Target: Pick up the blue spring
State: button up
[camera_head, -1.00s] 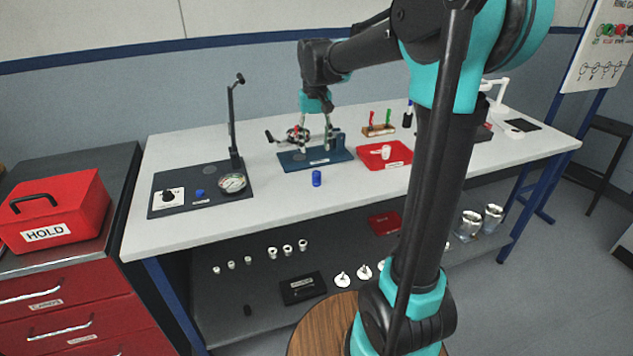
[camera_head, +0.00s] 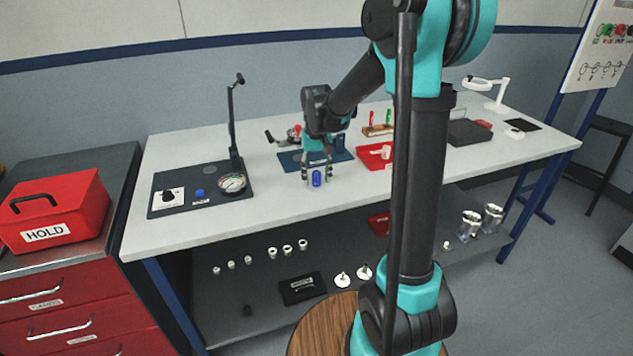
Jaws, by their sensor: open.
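The blue spring (camera_head: 317,178) is a small blue cylinder standing upright on the white bench near its front edge. My gripper (camera_head: 317,176) points down over it, with one finger to the left and one to the right of the spring. The gripper is open, and a gap seems to show between each finger and the spring. Whether a finger touches it is too small to tell.
Behind the gripper is a dark blue fixture plate (camera_head: 288,162). A red tray (camera_head: 372,163) lies to the right, partly behind my arm. A gauge stand base (camera_head: 220,199) is to the left. The bench top (camera_head: 270,205) is clear around the spring.

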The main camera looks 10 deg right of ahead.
grip_shut()
dwell(0.3)
jog(key=shift+r, duration=0.1)
